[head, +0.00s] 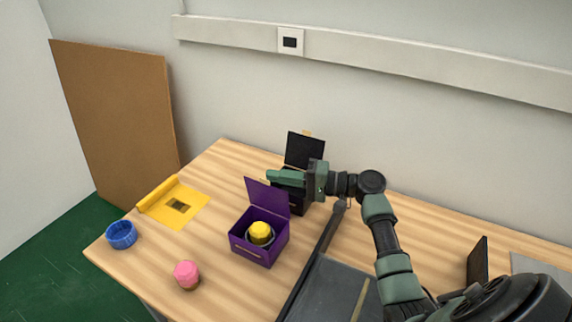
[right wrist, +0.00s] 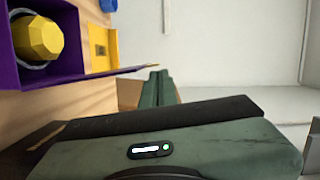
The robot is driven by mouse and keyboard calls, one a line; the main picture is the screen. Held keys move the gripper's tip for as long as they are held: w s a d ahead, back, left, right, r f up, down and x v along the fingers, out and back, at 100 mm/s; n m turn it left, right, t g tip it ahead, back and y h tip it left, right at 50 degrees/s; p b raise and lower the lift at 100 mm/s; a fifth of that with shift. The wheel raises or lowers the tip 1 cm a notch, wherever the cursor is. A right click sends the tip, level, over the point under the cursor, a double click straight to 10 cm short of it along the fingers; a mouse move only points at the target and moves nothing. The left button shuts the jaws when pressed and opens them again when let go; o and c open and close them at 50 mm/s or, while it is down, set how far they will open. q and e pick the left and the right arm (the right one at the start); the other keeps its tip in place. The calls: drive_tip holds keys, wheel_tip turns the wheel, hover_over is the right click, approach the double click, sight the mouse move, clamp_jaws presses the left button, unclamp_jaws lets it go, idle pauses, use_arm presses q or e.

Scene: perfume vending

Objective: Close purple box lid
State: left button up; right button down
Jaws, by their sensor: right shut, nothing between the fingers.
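The purple box (head: 262,252) stands on the wooden table with its lid (head: 266,196) open and raised at its back edge. A yellow-capped item (head: 260,233) sits inside the box. My right gripper (head: 272,178) is shut and empty, just behind the top of the raised lid; I cannot tell whether they touch. In the right wrist view the purple box (right wrist: 50,77) is at the left, its lid (right wrist: 110,75) shows nearly edge-on, and the shut fingers (right wrist: 157,78) are beside the lid's far end. My left gripper is not in view.
A black box with an open lid (head: 305,151) stands behind the purple box, partly hidden by my gripper. A flat yellow box (head: 185,212), a blue round thing (head: 121,235) and a pink-capped item (head: 187,273) are to the left. Bare table (head: 222,165) lies at the back left.

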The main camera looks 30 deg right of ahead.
drive_tip(key=shift+s+a+f+n+b, duration=0.2)
drive_tip(key=shift+a+f+n+b, duration=0.1)
drive_tip(key=shift+a+b, duration=0.1)
drive_tip(key=shift+s+a+r+n, duration=0.1)
drive_tip(key=shift+s+a+n, duration=0.15)
drive_tip(key=shift+a+n, duration=0.2)
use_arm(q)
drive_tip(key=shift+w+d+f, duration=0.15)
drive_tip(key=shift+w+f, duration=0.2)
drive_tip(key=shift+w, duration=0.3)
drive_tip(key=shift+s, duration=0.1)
